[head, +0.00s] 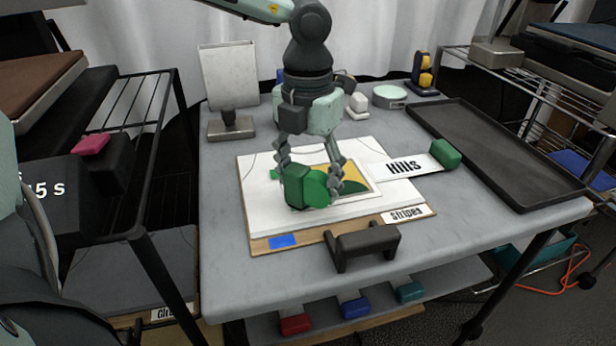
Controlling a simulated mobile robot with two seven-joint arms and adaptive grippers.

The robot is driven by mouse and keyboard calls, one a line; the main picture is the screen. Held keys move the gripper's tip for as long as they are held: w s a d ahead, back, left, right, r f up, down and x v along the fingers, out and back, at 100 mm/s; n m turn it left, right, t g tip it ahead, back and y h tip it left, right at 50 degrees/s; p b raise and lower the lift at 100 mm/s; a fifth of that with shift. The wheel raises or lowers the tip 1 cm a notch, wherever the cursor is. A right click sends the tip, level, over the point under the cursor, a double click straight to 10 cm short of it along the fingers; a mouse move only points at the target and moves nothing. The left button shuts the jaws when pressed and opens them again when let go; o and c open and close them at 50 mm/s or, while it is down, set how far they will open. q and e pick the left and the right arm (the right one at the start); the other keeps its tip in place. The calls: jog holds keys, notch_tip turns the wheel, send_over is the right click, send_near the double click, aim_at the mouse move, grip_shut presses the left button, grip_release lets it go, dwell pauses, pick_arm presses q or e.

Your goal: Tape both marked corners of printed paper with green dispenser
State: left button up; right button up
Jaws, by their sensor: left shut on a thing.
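The green dispenser (306,190) is low over the board, held between the fingers of my left gripper (308,178), which is shut on it. The printed paper (357,176), with a yellow and green hill picture, lies just right of the dispenser on a larger white sheet (257,201). The dispenser and fingers hide its left part, and I cannot tell whether the dispenser touches it. A small green patch (274,174) shows left of the fingers. The marked corners are not clear. My right gripper is not in view.
A "stripes" label (407,214) and blue patch (283,241) lie along the board's front edge. A dark stand (362,246) is in front, a black tray (500,150) at right, and an upright panel (228,77) behind left.

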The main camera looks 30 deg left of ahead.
pick_arm(q)
jog(key=shift+f+b, duration=0.15)
jog(key=shift+b, duration=0.45)
dwell(1.9)
jog(key=shift+r+p, duration=1.3)
jog(key=shift+r, duration=2.3)
